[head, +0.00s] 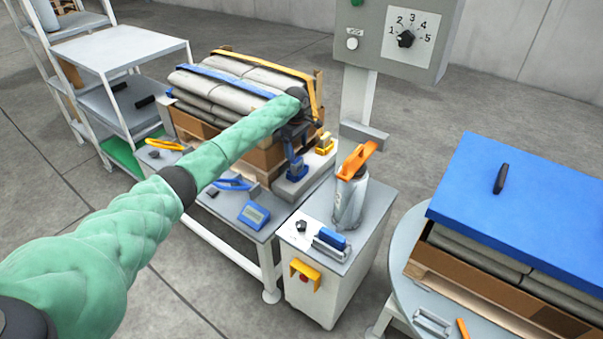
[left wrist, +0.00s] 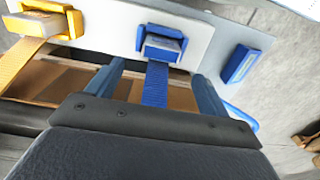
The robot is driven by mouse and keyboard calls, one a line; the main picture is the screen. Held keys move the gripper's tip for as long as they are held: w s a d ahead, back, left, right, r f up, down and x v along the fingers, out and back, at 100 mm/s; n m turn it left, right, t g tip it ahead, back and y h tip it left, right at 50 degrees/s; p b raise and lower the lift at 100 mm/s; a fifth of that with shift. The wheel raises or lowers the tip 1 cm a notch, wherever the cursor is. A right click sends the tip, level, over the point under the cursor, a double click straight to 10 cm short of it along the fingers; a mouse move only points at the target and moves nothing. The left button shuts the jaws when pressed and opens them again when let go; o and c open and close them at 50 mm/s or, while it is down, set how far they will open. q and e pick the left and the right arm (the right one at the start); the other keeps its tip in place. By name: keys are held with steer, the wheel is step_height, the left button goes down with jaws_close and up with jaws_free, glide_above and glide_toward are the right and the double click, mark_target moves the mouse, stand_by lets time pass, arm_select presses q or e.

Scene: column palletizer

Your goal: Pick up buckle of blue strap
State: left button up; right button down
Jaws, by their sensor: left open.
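The blue strap (head: 222,77) runs over the stacked grey sacks in the head view. Its blue buckle (head: 297,170) sits on a light block at the pallet's near corner. In the left wrist view, the buckle (left wrist: 163,46) lies ahead of the fingers, with the blue strap (left wrist: 157,84) running from it between them. My left gripper (head: 292,143) is open just above the buckle, and its two blue fingers (left wrist: 157,82) stand either side of the strap, apart from the buckle. My right gripper is not in view.
A yellow buckle (head: 325,144) stands beside the blue one; it also shows in the wrist view (left wrist: 45,22). A blue meter (head: 254,214) and tools lie on the bench.

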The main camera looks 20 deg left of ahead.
mark_target(297, 160)
arm_select(q)
steer(key=shift+s+d+f+p, duration=0.1)
steer(key=shift+d+f+p, duration=0.1)
steer(key=shift+f, duration=1.65)
steer(key=shift+s+d+f+p, duration=0.1)
steer(key=shift+f+p, duration=0.05)
steer(key=shift+f, duration=1.7)
steer(key=c, duration=1.1)
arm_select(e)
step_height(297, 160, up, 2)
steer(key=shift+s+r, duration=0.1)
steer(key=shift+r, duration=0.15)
arm_select(q)
steer(key=shift+w+r, duration=0.1)
steer(key=shift+r, duration=0.05)
